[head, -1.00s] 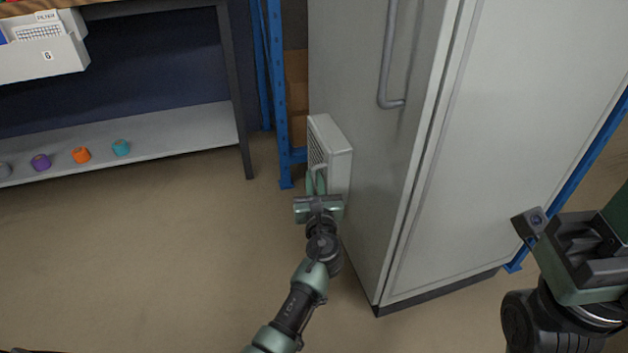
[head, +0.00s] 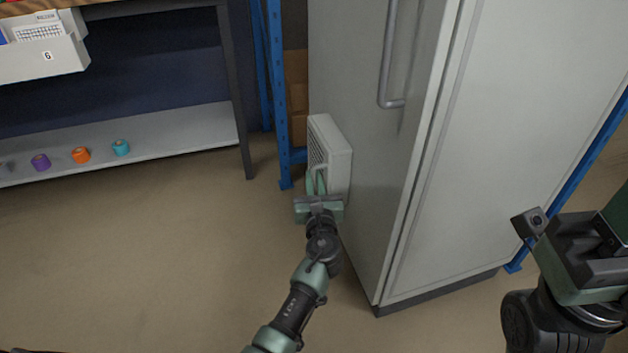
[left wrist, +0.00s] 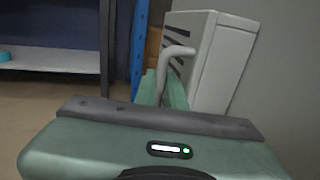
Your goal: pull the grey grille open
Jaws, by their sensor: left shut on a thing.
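The grey grille (head: 318,151) is the slotted front of a pale box (head: 337,155) on the left side of a tall grey cabinet. A bent grey handle (head: 319,167) stands out from the grille. It also shows in the left wrist view (left wrist: 177,52). My left gripper (head: 317,183) is shut on the handle, its green fingers around the lower part. In the left wrist view the fingers (left wrist: 162,88) hide the handle's lower end. The grille appears flush with the box. My right gripper (head: 590,250) is at the right edge, away from the grille; its fingertips are not clear.
The tall grey cabinet (head: 370,190) stands close to the right of my left gripper. A blue rack post (head: 278,100) is just behind the box. A shelf (head: 190,122) with several coloured spools is at the left. The floor (head: 160,250) in front is clear.

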